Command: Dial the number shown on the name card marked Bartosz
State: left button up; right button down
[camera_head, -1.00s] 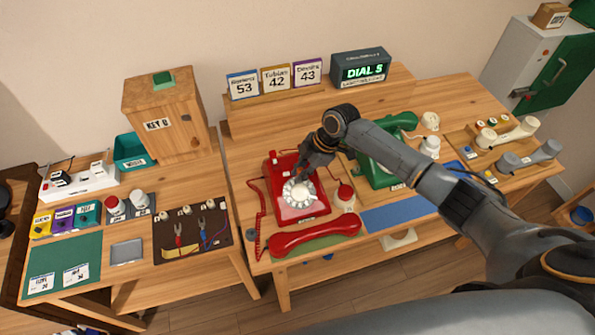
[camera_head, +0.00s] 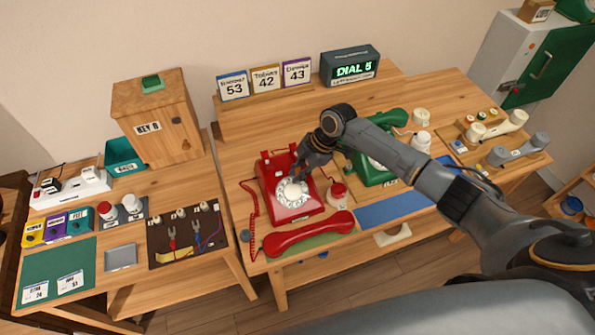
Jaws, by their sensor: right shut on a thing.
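The red phone (camera_head: 306,207) stands on the middle table with its white rotary dial (camera_head: 292,191) facing up. Its red handset (camera_head: 310,233) lies off the cradle in front. My right gripper (camera_head: 298,174) reaches down to the dial's upper edge and is shut there, on what seems to be the dial; its fingertips are small and dark. Three name cards stand on the back ledge: a blue-framed one with 53 (camera_head: 233,87), a yellow-framed one with 42 (camera_head: 266,80) and a purple-framed one with 43 (camera_head: 297,73). The names are hard to read. The display box (camera_head: 350,66) reads DIAL 5.
A green phone (camera_head: 372,168) stands right of the red one, partly behind my right arm. A red-capped white object (camera_head: 337,195) sits close beside the red phone. A wooden key box (camera_head: 156,117) and small goods fill the left table. The blue mat (camera_head: 390,211) is clear.

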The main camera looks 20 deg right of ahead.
jog(key=shift+s+d, duration=0.1)
jog(key=shift+s+d+f, duration=0.2)
jog(key=shift+s+d, duration=0.15)
jog(key=shift+s+d+f+p, duration=0.25)
jog(key=shift+s+p, duration=0.2)
jog(key=shift+s, duration=0.1)
dwell(0.3)
jog(key=shift+s+a+f, duration=0.1)
jog(key=shift+s+f, duration=0.15)
jog(key=shift+s, duration=0.3)
jog(key=shift+p, duration=0.3)
